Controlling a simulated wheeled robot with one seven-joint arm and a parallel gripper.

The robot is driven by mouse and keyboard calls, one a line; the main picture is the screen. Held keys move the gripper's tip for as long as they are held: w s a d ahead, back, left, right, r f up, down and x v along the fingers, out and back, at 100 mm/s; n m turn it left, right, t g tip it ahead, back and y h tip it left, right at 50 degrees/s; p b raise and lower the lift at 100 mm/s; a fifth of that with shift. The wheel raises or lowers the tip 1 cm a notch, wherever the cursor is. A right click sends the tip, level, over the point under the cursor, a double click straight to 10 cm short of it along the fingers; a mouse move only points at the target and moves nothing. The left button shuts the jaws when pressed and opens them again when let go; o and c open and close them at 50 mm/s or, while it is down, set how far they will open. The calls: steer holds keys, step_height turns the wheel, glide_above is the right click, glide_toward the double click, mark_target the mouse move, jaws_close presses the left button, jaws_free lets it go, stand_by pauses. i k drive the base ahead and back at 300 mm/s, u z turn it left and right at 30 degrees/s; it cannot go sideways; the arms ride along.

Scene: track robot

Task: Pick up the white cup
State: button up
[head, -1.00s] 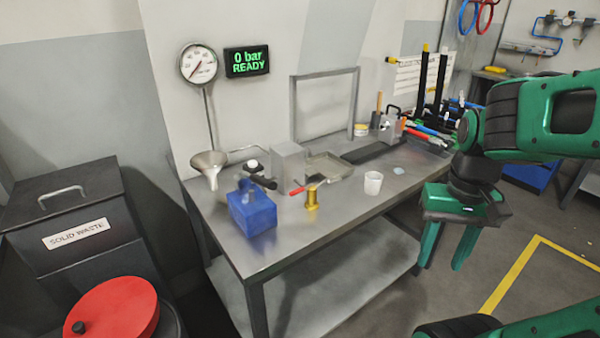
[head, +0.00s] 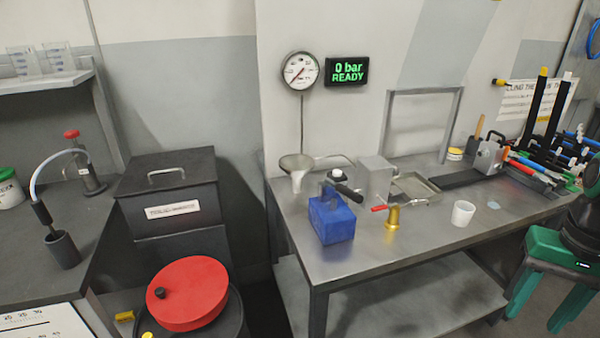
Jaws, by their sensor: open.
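The white cup (head: 463,213) stands upright on the grey metal workbench (head: 380,251), near its front edge and right of a brass fitting. It looks empty, though its inside is only partly visible. My green gripper (head: 533,318) is at the lower right of the head view, to the right of the cup and apart from it. Its two fingers point down and are spread, with nothing between them. The rest of my arm is cut off by the right picture edge.
Near the cup are the brass fitting (head: 392,217), a blue block (head: 331,219) and a metal tray (head: 416,187). Colored tools (head: 535,166) crowd the bench's right end. A red drum lid (head: 188,293) and dark waste bin (head: 170,190) stand left of the bench.

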mark_target(463, 211)
steer(key=z, duration=1.05)
steer(key=k, duration=0.5)
steer(key=u, duration=0.25)
